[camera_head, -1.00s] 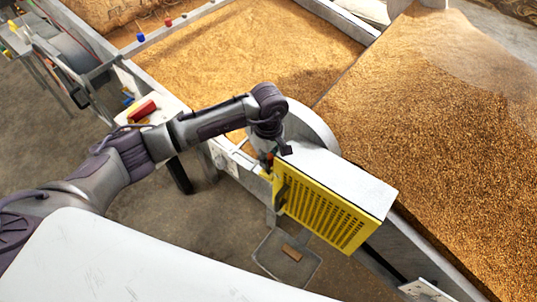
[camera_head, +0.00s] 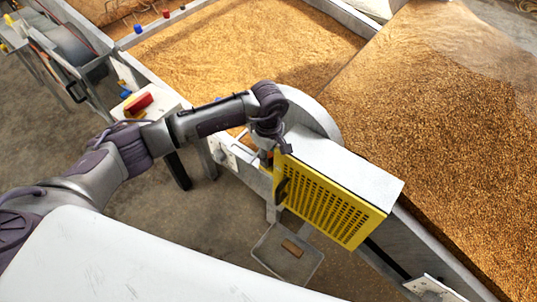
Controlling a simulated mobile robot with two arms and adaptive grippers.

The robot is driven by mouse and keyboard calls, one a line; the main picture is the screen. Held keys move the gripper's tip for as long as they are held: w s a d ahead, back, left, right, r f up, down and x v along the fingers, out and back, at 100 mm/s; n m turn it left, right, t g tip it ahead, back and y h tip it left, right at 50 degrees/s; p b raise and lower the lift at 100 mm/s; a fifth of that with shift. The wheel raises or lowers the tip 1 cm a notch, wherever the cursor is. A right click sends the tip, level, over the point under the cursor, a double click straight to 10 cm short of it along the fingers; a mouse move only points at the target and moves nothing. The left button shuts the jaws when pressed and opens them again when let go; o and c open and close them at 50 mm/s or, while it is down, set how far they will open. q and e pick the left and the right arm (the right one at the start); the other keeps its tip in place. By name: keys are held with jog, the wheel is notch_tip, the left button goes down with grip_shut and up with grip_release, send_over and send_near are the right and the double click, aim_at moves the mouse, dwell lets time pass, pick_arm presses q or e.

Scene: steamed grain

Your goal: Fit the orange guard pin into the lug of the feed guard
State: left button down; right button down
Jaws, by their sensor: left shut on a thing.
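The feed guard (camera_head: 330,208) is a yellow perforated panel below a pale grey cover, right of centre. My left gripper (camera_head: 266,158) points down at the guard's upper left end, close to its yellow edge. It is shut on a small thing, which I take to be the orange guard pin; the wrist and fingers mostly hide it. The lug is not clearly visible behind the gripper, so I cannot tell whether the pin touches it. My right gripper is out of view.
A grain bed (camera_head: 450,130) fills the right side. Floor at the left is open.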

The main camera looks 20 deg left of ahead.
pick_arm(q)
jog(key=c, duration=0.8)
grip_release()
notch_tip(320, 180, up, 12)
dwell(0.4)
